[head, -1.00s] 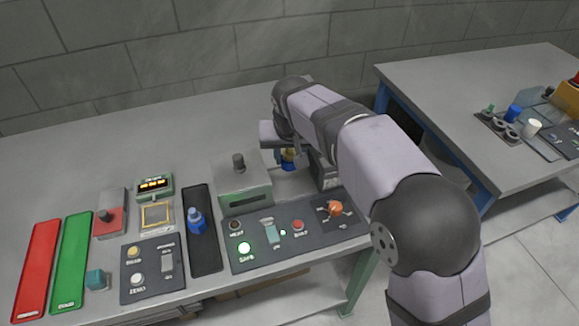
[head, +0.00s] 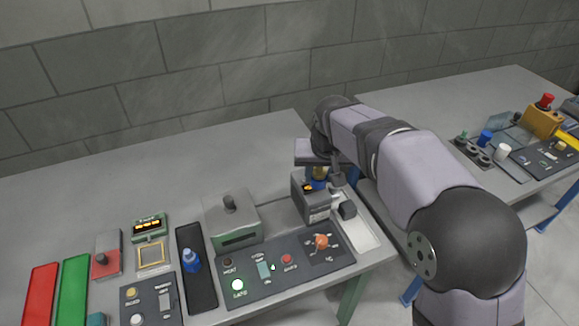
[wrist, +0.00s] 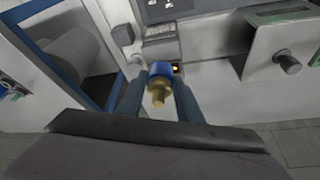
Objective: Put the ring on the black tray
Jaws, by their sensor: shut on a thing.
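My gripper (wrist: 159,98) is shut on a small blue-and-brass piece (wrist: 160,80), its blue part between the fingertips. In the head view this piece (head: 319,182) shows just behind the small dark box, partly hidden by it and my arm. Whether it touches the box or surface below is unclear. The black tray (head: 206,292) is a long dark strip on the near left part of the bench, well left of my gripper. I cannot make out a separate plain ring; whether the held piece is the ring is unclear.
The dark box (head: 312,205) stands beside a pale tray (head: 358,228) at the bench's right end. A grey-green hooded box (head: 233,218) and a control panel (head: 285,268) lie between my gripper and the black tray. The rear bench is clear.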

